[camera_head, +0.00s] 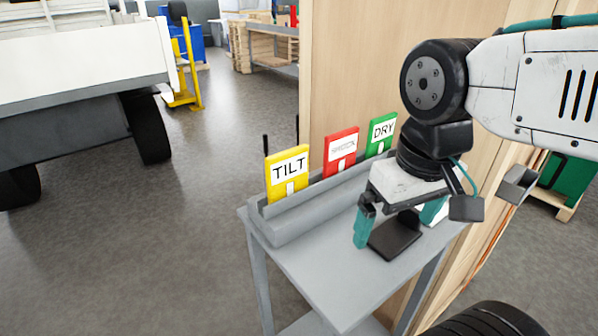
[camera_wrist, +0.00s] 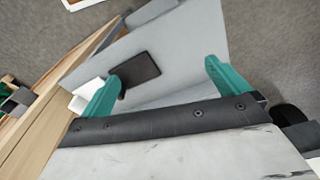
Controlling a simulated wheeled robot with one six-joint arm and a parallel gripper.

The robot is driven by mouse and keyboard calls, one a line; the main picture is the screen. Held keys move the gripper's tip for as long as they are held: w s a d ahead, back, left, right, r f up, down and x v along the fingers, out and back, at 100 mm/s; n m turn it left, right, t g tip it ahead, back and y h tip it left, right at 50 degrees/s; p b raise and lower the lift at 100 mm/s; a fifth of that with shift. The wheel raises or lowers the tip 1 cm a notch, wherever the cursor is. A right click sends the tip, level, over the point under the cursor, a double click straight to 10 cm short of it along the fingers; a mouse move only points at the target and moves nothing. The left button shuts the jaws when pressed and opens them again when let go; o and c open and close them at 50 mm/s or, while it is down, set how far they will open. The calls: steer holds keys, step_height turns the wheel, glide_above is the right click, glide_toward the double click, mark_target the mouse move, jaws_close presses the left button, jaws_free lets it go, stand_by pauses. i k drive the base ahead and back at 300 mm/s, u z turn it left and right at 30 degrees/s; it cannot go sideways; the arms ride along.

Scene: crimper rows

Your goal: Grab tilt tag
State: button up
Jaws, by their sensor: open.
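The yellow TILT tag (camera_head: 287,173) stands upright at the near left end of a grey rack (camera_head: 285,226) on a small grey table. A red tag (camera_head: 341,152) and a green DRY tag (camera_head: 381,134) stand in the same rack, to its right and farther back. My gripper (camera_head: 398,228) is open and empty above the table, to the right of the TILT tag and apart from it. In the wrist view my gripper (camera_wrist: 162,82) shows two teal fingers spread wide. None of the tags can be made out clearly there.
A black flat pad (camera_head: 394,238) lies on the table (camera_head: 322,290) below my gripper; the wrist view also shows the pad (camera_wrist: 139,69). A wooden panel (camera_head: 350,60) rises behind the rack. A white vehicle (camera_head: 80,60) stands at left. Floor left of the table is clear.

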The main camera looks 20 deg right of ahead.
mark_target(287, 171)
steer(key=k, duration=0.5)
steer(key=z, duration=2.4)
steer(key=k, duration=1.45)
steer(key=u, duration=1.65)
steer(key=i, duration=0.5)
steer(key=u, duration=0.05)
